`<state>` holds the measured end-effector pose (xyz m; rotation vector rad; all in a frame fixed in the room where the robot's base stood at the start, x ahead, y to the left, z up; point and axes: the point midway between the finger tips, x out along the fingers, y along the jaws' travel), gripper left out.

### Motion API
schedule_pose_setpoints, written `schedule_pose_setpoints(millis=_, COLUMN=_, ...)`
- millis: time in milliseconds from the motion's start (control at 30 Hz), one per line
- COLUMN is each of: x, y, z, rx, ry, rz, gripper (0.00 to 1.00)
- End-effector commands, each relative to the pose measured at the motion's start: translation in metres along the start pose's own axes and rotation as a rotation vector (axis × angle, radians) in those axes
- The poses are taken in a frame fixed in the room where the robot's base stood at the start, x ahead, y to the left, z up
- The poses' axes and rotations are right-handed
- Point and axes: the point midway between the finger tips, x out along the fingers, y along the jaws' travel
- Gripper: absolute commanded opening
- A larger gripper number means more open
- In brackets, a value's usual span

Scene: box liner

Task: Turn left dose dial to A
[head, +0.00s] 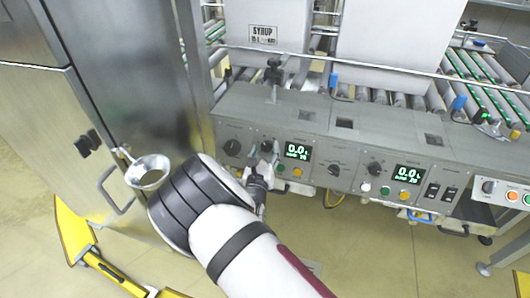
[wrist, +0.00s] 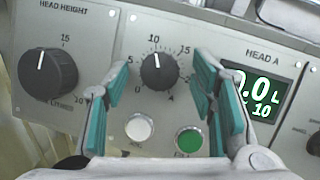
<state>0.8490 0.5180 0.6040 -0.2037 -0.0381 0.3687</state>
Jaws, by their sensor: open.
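The left dose dial (wrist: 160,71) is a small black knob on the grey panel, with a scale from 0 upward and an A mark at its lower right. Its white pointer line points up, near 10. My gripper (wrist: 161,80) is open, with one teal-padded finger on each side of the dial and gaps between pads and knob. The HEAD A display (wrist: 254,95) reads 0.0 L, with a 10 below.
A larger HEAD HEIGHT dial (wrist: 47,75) is to the left. A white button (wrist: 139,127) and a green button (wrist: 189,139) sit below the dose dial. A second display (head: 408,174) and further dials are to the right. A metal funnel (head: 147,171) is at left.

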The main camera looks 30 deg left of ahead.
Motion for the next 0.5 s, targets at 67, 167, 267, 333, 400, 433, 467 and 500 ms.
schedule_pose_setpoints(millis=67, x=-0.0002, y=0.0000, z=0.0001, rx=0.000, ry=0.000, rz=0.000, gripper=0.49)
schedule_pose_setpoints(millis=167, x=-0.0003, y=0.0000, z=0.0000, rx=0.000, ry=0.000, rz=0.000, gripper=0.26)
schedule_pose_setpoints(millis=267, x=-0.0003, y=0.0000, z=0.0001, rx=0.000, ry=0.000, rz=0.000, gripper=0.04)
schedule_pose_setpoints(millis=333, x=-0.0003, y=0.0000, z=0.0000, rx=0.000, ry=0.000, rz=0.000, gripper=0.03)
schedule_pose_setpoints(millis=400, x=-0.0003, y=0.0001, z=0.0000, rx=0.001, ry=0.000, rz=0.000, gripper=0.03)
schedule_pose_setpoints(millis=433, x=-0.0003, y=0.0001, z=0.0000, rx=0.002, ry=0.000, rz=-0.001, gripper=0.03)
schedule_pose_setpoints(millis=467, x=-0.0003, y=0.0001, z=0.0000, rx=0.004, ry=0.000, rz=-0.002, gripper=0.03)
schedule_pose_setpoints(millis=500, x=-0.0002, y=0.0001, z=-0.0001, rx=0.008, ry=-0.001, rz=-0.003, gripper=0.03)
